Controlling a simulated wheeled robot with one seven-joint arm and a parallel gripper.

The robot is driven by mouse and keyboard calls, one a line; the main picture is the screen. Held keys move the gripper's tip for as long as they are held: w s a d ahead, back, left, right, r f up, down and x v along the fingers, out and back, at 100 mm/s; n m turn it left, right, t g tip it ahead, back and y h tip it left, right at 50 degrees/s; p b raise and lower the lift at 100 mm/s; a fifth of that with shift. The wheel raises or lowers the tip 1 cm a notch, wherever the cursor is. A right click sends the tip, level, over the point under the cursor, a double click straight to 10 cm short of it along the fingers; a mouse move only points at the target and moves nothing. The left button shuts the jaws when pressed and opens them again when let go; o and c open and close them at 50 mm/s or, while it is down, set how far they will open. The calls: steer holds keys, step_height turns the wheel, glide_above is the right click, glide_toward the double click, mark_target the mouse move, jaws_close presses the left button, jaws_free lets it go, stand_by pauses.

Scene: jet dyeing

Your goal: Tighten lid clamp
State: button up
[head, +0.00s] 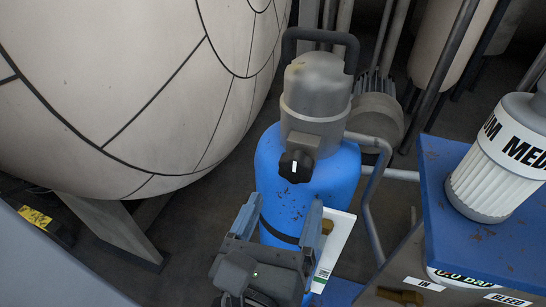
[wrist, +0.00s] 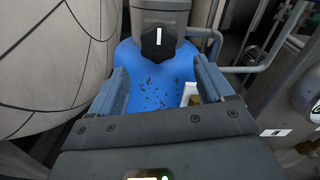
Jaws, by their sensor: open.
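A black lobed knob (head: 296,167) with a white mark sits on the front of a grey lid housing (head: 315,95). It appears to be the lid clamp. The housing tops a blue vessel (head: 340,185) with a chipped surface. In the wrist view the knob (wrist: 158,44) is at the top middle, its white mark close to vertical. My gripper (head: 284,208) is open and empty, in front of the vessel and below the knob in the picture. In the wrist view my gripper's fingers (wrist: 160,72) stand wide apart, and the knob is beyond their tips, untouched.
A large pale rounded tank (head: 130,90) fills the left. A dark hoop handle (head: 318,36) rises over the housing. On the right, a white ribbed container (head: 497,165) stands on a blue-topped unit (head: 445,180). A bent grey pipe (head: 372,205) runs right of the vessel.

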mark_target(294, 176)
steer(key=shift+w+d+r, duration=0.1)
steer(key=shift+w+r, duration=0.15)
steer(key=shift+w, duration=0.35)
steer(key=x, duration=0.6)
steer(key=shift+w+d+p, duration=0.2)
steer(key=shift+w+p, duration=0.1)
steer(key=shift+p, duration=0.1)
steer(key=c, duration=1)
